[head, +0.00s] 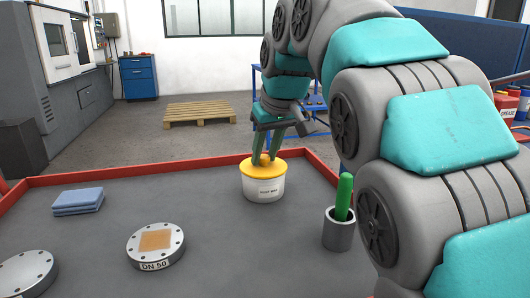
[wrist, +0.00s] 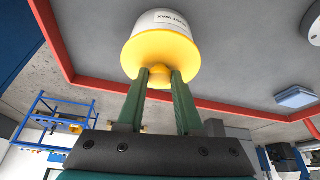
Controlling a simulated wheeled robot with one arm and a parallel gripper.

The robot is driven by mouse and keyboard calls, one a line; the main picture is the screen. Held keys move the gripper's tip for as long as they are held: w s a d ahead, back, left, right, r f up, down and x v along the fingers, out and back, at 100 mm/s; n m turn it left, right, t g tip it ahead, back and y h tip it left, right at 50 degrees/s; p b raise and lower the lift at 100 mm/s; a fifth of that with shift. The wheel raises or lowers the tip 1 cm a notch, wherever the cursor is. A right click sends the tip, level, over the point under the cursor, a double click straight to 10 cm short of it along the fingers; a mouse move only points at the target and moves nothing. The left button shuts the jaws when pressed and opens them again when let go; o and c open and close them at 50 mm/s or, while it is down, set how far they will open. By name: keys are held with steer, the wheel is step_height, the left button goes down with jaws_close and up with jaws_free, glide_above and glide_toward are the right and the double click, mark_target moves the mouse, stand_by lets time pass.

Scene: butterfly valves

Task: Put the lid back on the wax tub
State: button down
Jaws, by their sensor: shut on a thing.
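The wax tub (head: 264,188) is a white round pot with a dark label, standing upright on the grey bench top. The yellow lid (head: 250,166) lies over its mouth, looking level and centred, with no gap visible. In the wrist view, the lid (wrist: 160,52) covers the end of the white tub (wrist: 160,20). My gripper (head: 264,158) comes down from above and is shut on the lid's knob. In the wrist view, the green fingers of my gripper (wrist: 160,76) stand on either side of the yellow knob. The rim under the lid is hidden.
A grey cup (head: 338,232) with a green-handled thing stands right of the tub, near my arm. A DN 50 flange disc (head: 156,246), another disc (head: 28,273) and folded blue cloths (head: 78,201) lie left. A red edge (head: 150,169) borders the bench. The bench between is clear.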

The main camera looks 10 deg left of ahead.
jaws_free()
stand_by(0.5)
steer(key=shift+r, duration=0.1)
steer(key=shift+r+p, duration=0.9)
steer(key=shift+r, duration=2.5)
jaws_close()
steer(key=shift+f+b, duration=0.75)
steer(key=shift+f, duration=0.3)
